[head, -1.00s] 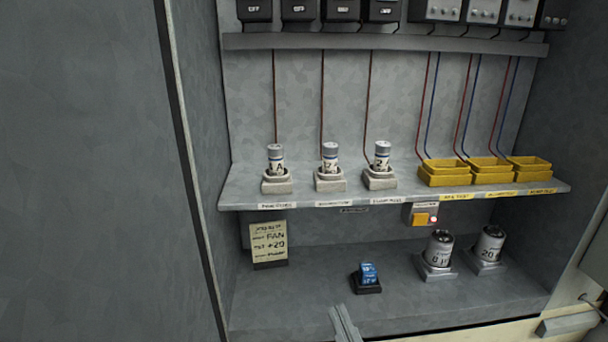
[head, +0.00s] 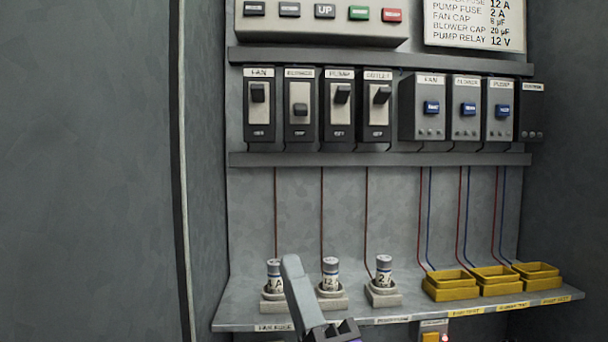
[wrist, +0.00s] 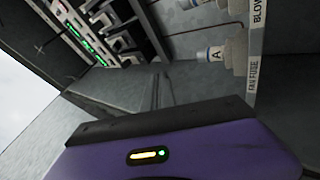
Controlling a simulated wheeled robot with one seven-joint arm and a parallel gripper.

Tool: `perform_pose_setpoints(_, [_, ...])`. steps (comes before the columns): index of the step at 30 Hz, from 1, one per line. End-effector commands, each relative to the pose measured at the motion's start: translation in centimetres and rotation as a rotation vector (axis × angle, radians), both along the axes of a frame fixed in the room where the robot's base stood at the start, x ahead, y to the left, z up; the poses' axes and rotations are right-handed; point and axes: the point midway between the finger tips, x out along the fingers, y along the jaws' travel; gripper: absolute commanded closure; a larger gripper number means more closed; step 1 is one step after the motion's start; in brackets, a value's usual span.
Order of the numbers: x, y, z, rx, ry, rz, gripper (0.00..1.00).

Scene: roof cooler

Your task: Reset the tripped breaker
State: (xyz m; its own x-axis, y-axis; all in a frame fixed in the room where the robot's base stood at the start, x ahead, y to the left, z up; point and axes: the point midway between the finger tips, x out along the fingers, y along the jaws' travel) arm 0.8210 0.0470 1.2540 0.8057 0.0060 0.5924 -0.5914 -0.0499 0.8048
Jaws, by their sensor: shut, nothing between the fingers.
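Four breakers hang in a row in the head view: fan (head: 259,105), blower (head: 300,106), pump (head: 340,105) and outlet (head: 377,105). The blower lever (head: 301,109) sits lower than the other three levers, which are up. My gripper (head: 291,262) shows at the bottom centre of the head view, grey fingers together and pointing up, empty. It is in front of the fuse shelf, well below the breakers and apart from them. In the wrist view my purple gripper body fills the bottom and the fingertips are hidden.
Fuses (head: 330,272) stand in sockets on the shelf (head: 240,314), close to my gripper. Yellow trays (head: 450,292) sit at right. Relays with blue plugs (head: 431,107) hang right of the breakers. A button panel (head: 315,38) and chart (head: 475,24) are above. Cabinet walls bound both sides.

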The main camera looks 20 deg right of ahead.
Motion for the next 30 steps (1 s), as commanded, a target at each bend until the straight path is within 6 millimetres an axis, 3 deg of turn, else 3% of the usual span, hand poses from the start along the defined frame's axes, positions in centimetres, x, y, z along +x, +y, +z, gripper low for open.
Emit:
perform_pose_setpoints(9, [1.5, 0.2, 6.4, -0.440, -0.066, -0.372, 1.00])
perform_pose_setpoints(16, [2.1, 0.1, 9.7, -0.777, -0.062, -0.717, 1.00])
perform_pose_setpoints(20, [2.4, -0.3, 10.2, -0.945, -0.022, -0.898, 1.00])
perform_pose_setpoints(30, [2.9, -3.0, 8.8, -1.252, 0.157, -1.209, 1.00])
